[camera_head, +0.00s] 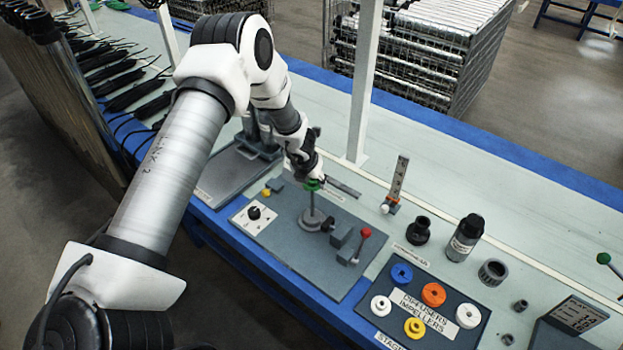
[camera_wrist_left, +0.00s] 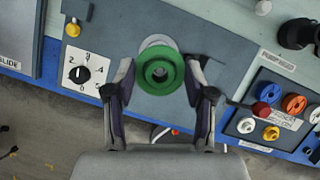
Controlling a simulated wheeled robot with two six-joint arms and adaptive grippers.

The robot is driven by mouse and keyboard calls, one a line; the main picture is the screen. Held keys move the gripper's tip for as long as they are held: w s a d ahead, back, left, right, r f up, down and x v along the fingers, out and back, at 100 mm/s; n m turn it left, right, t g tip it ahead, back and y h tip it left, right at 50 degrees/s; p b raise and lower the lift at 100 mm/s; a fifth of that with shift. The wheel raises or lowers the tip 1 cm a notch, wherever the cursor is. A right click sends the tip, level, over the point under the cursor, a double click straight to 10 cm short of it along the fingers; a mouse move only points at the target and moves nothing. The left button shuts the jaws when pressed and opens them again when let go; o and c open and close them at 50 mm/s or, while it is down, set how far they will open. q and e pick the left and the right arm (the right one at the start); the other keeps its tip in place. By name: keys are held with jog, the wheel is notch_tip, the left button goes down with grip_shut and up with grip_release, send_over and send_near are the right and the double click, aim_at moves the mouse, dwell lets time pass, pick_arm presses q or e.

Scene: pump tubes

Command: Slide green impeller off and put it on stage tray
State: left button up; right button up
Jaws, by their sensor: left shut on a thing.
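The green impeller (camera_head: 313,184) is a ring with a central hole, near the top of the upright grey post (camera_head: 312,204) on the pump fixture. It also shows in the left wrist view (camera_wrist_left: 160,69). My left gripper (camera_head: 308,176) has its fingers on either side of the ring and is shut on it. I cannot tell whether the ring is still around the post's tip. The dark stage tray (camera_head: 452,297) stands to the right, holding blue, orange, yellow and white rings. My right gripper is not in view.
A red-knobbed lever (camera_head: 365,232) stands between post and tray. A black dial (camera_head: 254,212) sits left of the post. A vertical gauge (camera_head: 397,183), a black cup (camera_head: 418,230) and a bottle (camera_head: 464,240) stand behind the tray. A white upright (camera_head: 363,85) rises behind the fixture.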

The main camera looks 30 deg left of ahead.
aim_at(311, 186)
pick_arm(q)
jog(key=shift+r+p, duration=1.55)
jog(key=shift+r, duration=0.25)
jog(key=shift+f, duration=0.1)
